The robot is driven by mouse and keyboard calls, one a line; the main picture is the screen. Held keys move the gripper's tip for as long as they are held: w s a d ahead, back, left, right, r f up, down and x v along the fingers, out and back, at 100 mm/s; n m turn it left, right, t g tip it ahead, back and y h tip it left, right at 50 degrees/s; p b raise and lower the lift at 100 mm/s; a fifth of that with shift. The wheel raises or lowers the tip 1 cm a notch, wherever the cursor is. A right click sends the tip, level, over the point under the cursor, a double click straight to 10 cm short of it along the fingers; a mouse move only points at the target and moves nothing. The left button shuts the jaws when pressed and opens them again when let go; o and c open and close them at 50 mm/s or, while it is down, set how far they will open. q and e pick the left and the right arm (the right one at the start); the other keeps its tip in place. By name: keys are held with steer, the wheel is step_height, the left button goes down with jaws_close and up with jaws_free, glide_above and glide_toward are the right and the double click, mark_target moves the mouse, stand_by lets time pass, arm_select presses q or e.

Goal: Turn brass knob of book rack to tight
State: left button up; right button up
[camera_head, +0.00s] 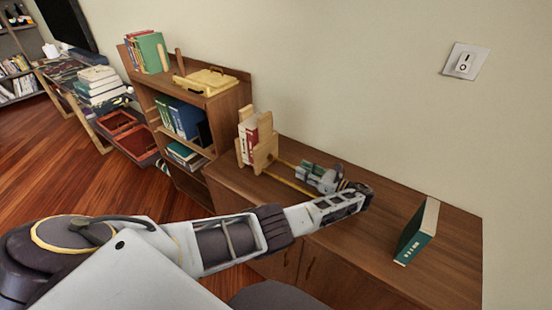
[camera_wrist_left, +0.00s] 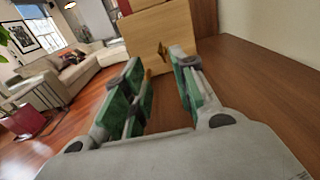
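The wooden book rack (camera_head: 264,152) stands on the low cabinet and holds red and white books (camera_head: 248,138). In the left wrist view the rack's plain end panel (camera_wrist_left: 152,30) faces my gripper. The small brass knob (camera_wrist_left: 162,49) sits on that panel, between the lines of my two fingers. My left gripper (camera_head: 309,170) points left at the rack, low above the cabinet top. In the wrist view its green-padded fingers (camera_wrist_left: 158,72) are spread apart with nothing between them, short of the panel. The knob does not show clearly in the head view. My right gripper is out of view.
The wooden cabinet top (camera_head: 400,201) is mostly clear. A green book (camera_head: 417,232) stands near its right end. A taller bookshelf (camera_head: 198,107) adjoins at left.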

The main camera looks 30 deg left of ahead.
arm_select(q)
steer(key=shift+a, duration=0.15)
steer(key=p, duration=0.2)
glide_toward(271, 158)
steer(key=shift+w+a+r, duration=0.2)
steer(key=shift+a+r, duration=0.5)
steer(key=shift+a, duration=0.1)
steer(key=a, duration=0.4)
steer(key=shift+w+a, duration=0.15)
steer(key=shift+a, duration=0.9)
steer(key=shift+w+a, duration=0.1)
jaws_close()
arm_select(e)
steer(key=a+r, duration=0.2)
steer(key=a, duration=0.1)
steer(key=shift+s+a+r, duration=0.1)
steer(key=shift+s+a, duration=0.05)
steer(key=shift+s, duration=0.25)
